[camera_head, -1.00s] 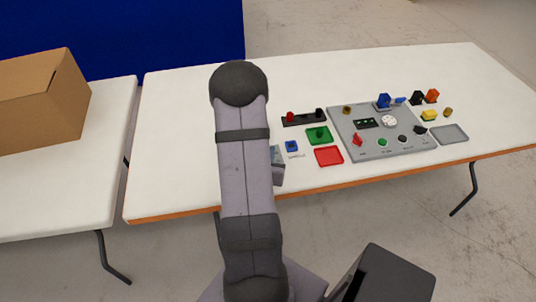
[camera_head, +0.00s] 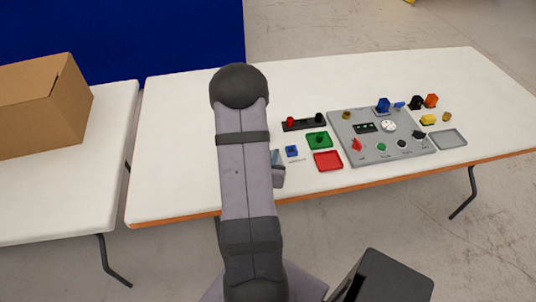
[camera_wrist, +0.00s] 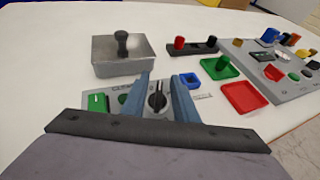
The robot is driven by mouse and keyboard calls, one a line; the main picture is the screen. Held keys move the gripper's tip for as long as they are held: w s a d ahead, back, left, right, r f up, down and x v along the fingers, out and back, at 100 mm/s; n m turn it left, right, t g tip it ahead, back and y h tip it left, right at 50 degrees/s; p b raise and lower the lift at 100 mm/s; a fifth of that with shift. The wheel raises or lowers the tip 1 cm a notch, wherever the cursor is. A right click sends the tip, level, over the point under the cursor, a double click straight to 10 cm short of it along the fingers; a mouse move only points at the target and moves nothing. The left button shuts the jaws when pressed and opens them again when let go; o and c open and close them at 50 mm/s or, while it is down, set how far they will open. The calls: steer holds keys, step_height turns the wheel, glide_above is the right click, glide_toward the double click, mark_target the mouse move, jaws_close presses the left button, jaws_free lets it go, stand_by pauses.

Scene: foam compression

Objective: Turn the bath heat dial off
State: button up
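The dial (camera_wrist: 157,100) is a black round knob with a pale pointer line, on a small grey panel in the wrist view. A green switch (camera_wrist: 97,102) is at that panel's left. My gripper (camera_wrist: 162,78) is open, with one blue-grey finger to each side of the dial in the picture. I cannot tell whether either finger touches it. A grey metal bath (camera_wrist: 122,68) with a black-knobbed lid stands just behind the panel. In the head view my own arm hides the dial and the bath.
A cardboard box (camera_head: 45,105) is on the left table.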

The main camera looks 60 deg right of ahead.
step_height(320, 180, up, 9)
steer(key=p, duration=0.8)
